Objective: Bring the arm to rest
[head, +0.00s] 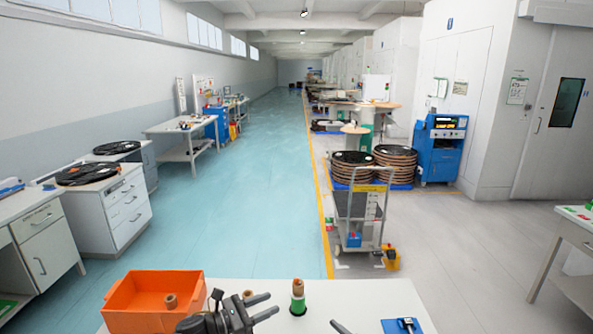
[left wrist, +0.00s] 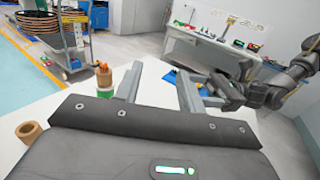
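My left gripper (head: 265,306) is over the white table at the bottom of the head view. Its two fingers are apart with nothing between them; in the left wrist view the open fingers (left wrist: 158,84) also show. My right arm (left wrist: 270,92) shows at the right of the left wrist view, with its gripper (left wrist: 212,88) over the table. Only a dark tip (head: 340,326) of what looks like it shows in the head view. Whether it is open is unclear.
The white table (head: 345,296) holds an orange bin (head: 130,307) with a brown core (head: 170,301) in it, a green-and-brown spool (head: 298,297), another brown core (left wrist: 28,132) and a blue fixture (head: 402,326). A cart (head: 357,215) stands beyond.

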